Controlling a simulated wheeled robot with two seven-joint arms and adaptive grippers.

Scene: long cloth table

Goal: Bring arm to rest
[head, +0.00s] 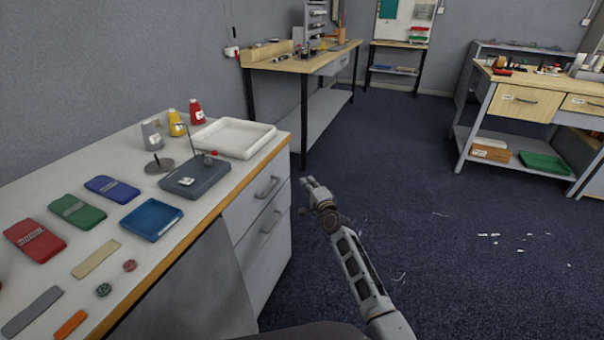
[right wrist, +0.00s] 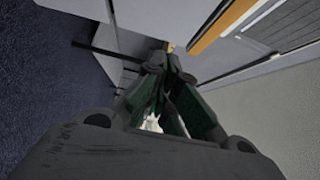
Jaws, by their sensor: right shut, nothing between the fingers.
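My right arm (head: 362,278) comes in from the bottom right of the head view. Its gripper (head: 314,187) is over the floor, just right of the drawer front of the table, apart from it. In the right wrist view the fingers (right wrist: 166,68) are closed together and hold nothing. My left gripper does not show in the head view.
The table (head: 165,250) at left holds red, green and blue packets, a blue tray (head: 151,219), a dark device (head: 195,178), a white tray (head: 234,138) and several bottles. Its drawers (head: 265,220) are shut. Blue carpet (head: 450,200) lies open at right, with workbenches (head: 525,90) behind.

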